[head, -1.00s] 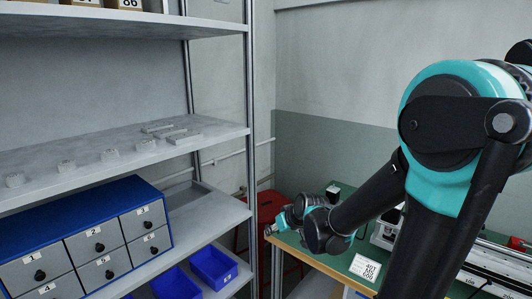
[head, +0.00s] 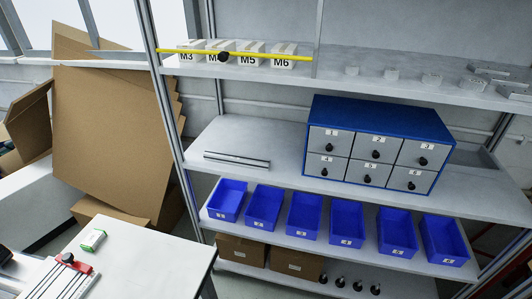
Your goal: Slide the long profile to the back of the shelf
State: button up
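The long profile (head: 237,160) is a thin grey bar on the middle shelf (head: 245,128). It lies near the front edge, roughly along it, left of the blue drawer cabinet (head: 375,108). A small gap shows between the profile's right end and the cabinet. The shelf surface behind the profile is bare. My gripper and arm are outside the current head view.
A yellow bar (head: 273,57) with a black knob crosses labelled boxes on the shelf above. Blue bins (head: 305,216) stand on the shelf below. A white-topped table (head: 150,262) is at front left, and large cardboard sheets (head: 110,130) lean left of the shelf.

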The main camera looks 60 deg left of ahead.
aim_at(239, 161)
jog(key=u, duration=2.75)
